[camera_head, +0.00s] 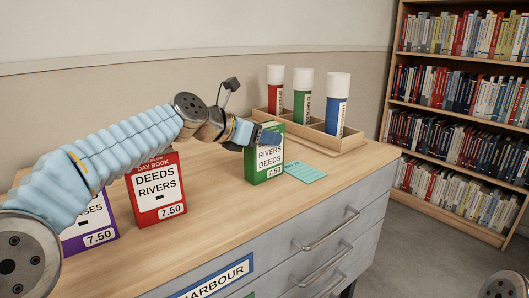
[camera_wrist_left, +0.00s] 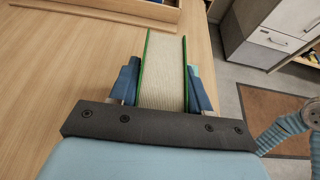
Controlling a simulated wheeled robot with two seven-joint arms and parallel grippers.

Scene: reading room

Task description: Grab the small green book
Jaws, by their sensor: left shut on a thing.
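The small green book (camera_head: 263,172) is upright near the front edge of the wooden top, its white label reading "RIVERS DEEDS" and "7.50". My left gripper (camera_head: 265,137) is shut on its upper part, coming from the left. In the left wrist view the pale page block and green covers of the book (camera_wrist_left: 163,65) sit between the two blue fingers of the left gripper (camera_wrist_left: 163,88). I cannot tell whether the book's bottom touches the top. My right gripper is not in view.
A red book (camera_head: 157,190) and a purple book (camera_head: 92,228) stand left, partly behind my arm. A teal card (camera_head: 305,171) lies right of the green book. A wooden tray (camera_head: 352,139) holds red, green and blue tubes behind. A bookcase (camera_head: 393,97) stands right.

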